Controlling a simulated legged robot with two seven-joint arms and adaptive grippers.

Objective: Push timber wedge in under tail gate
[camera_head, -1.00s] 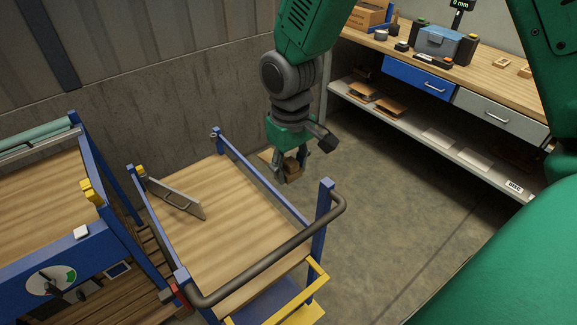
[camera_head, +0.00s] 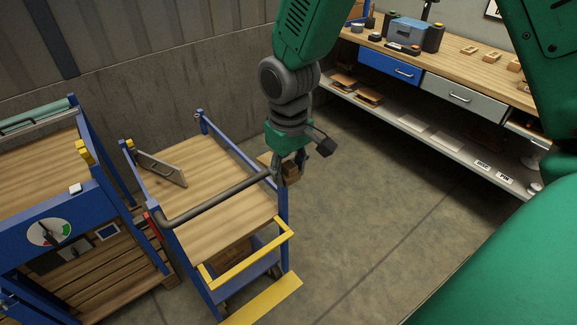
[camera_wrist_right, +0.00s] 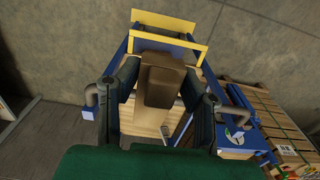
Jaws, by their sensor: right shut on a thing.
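My right gripper (camera_head: 287,166) is shut on a brown timber wedge (camera_head: 291,169), held in the air beside the right corner post of the blue trolley (camera_head: 283,205). In the right wrist view the wedge (camera_wrist_right: 160,82) sits between the two dark fingers, in front of the trolley. The wedge is apart from this panel. My left gripper is not in view.
A blue stand with a dial (camera_head: 48,232) is close on the left. A workbench (camera_head: 470,65) stands at the back right. Floor (camera_head: 390,210) right of the trolley is clear.

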